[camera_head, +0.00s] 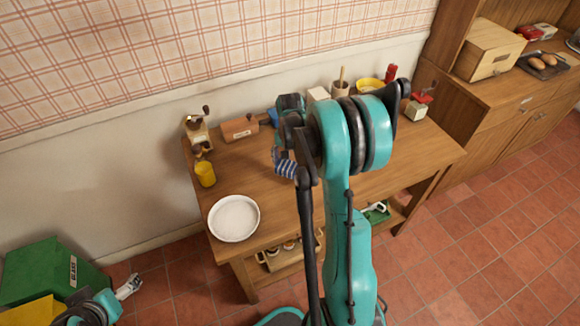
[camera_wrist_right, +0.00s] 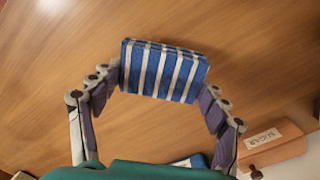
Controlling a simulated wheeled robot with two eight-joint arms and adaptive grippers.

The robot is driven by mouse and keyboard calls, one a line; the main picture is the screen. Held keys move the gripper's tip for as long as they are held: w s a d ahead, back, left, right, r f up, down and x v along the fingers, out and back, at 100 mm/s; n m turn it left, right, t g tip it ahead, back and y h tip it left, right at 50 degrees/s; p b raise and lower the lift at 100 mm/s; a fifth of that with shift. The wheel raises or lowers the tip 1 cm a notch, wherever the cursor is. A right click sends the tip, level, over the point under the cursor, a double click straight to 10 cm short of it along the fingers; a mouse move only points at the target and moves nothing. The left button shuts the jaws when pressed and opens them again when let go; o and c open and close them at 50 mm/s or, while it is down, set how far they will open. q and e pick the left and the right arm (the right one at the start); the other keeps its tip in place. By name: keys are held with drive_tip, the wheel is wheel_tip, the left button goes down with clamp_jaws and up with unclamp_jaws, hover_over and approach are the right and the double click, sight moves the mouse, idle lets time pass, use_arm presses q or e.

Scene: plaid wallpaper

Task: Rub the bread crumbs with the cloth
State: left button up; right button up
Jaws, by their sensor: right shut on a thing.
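The cloth (camera_head: 286,164), blue with white stripes, is folded and held over the wooden table. My right gripper (camera_wrist_right: 160,84) is shut on it, with one finger at each end of the cloth (camera_wrist_right: 165,72). In the head view my right arm covers much of the table's middle. I cannot make out bread crumbs in either view; the table (camera_wrist_right: 60,75) around the cloth looks bare in the wrist view. My left gripper (camera_head: 129,287) shows small at the lower left of the head view, away from the table, and its opening is unclear.
A white bowl (camera_head: 234,218) stands at the table's front left, near a yellow cup (camera_head: 205,174). A green bin (camera_head: 48,268) stands at lower left.

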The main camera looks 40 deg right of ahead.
drive_tip(key=shift+r+p, duration=1.1)
drive_tip(key=shift+r, duration=0.75)
